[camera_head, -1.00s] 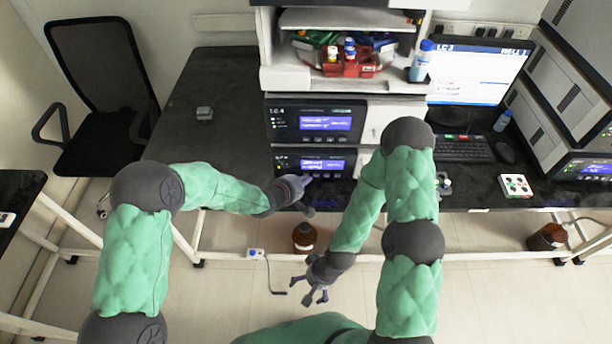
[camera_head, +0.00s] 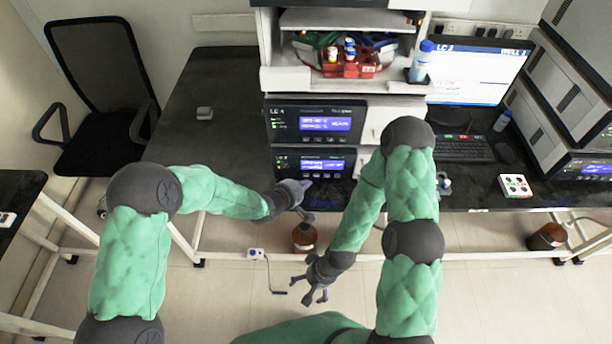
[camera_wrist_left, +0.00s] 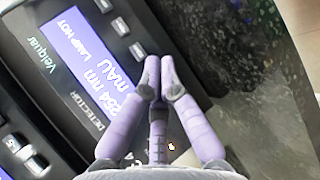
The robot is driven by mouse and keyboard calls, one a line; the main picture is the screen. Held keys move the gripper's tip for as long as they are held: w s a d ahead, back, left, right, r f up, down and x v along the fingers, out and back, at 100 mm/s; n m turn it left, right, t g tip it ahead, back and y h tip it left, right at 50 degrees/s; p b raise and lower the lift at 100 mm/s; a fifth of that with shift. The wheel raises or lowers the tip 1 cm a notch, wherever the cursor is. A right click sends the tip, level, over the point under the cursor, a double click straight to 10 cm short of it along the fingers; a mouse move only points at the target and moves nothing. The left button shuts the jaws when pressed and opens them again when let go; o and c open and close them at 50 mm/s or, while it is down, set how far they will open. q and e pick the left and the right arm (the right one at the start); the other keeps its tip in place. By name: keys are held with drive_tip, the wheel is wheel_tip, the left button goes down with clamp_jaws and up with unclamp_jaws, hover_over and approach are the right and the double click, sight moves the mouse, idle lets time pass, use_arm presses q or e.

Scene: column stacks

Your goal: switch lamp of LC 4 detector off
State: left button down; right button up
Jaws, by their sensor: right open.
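The detector is the lower dark module (camera_head: 345,156) of the stack in the head view, with a lit blue display (camera_head: 322,165). In the left wrist view its display (camera_wrist_left: 75,55) reads "254 nm mAU" and what looks like "LAMP HOT". A row of grey buttons (camera_wrist_left: 120,25) runs along the display. The printed "DETECTOR" and a partly hidden "4" show below it. My left gripper (camera_head: 305,184) is at the detector's front, fingers together and empty; in the wrist view its tips (camera_wrist_left: 158,65) are by the end of the button row. I cannot tell whether they touch. My right gripper (camera_head: 318,294) is open and empty, low in front of the bench.
Another module (camera_head: 290,122) with a blue display sits directly above the detector. A brown bottle (camera_head: 305,237) stands on the floor below the bench edge. A monitor (camera_head: 478,72) and keyboard (camera_head: 462,149) are to the right. The bench left of the stack (camera_head: 215,150) is mostly clear.

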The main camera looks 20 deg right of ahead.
use_arm(q)
drive_tip(key=s, duration=0.2)
drive_tip(key=s+a, duration=0.1)
drive_tip(key=s, duration=0.1)
drive_tip(key=shift+s+a+p, duration=0.2)
drive_tip(key=shift+s+p, duration=0.15)
drive_tip(key=shift+s, duration=0.05)
idle(0.6)
drive_tip(key=s+a+f+m+g+y, duration=0.2)
drive_tip(key=s+a+f, duration=0.45)
drive_tip(key=a, duration=0.35)
drive_tip(key=s+a+f+m+g+y, duration=0.25)
drive_tip(key=s+a+f, duration=0.25)
drive_tip(key=a+f, duration=0.35)
drive_tip(key=s+a+f+m+g, duration=0.1)
drive_tip(key=s+a+m+g, duration=0.1)
drive_tip(key=s+a, duration=0.3)
drive_tip(key=s, duration=0.4)
drive_tip(key=shift+s+f, duration=0.15)
drive_tip(key=shift+f, duration=0.2)
drive_tip(key=shift+m+g, duration=0.25)
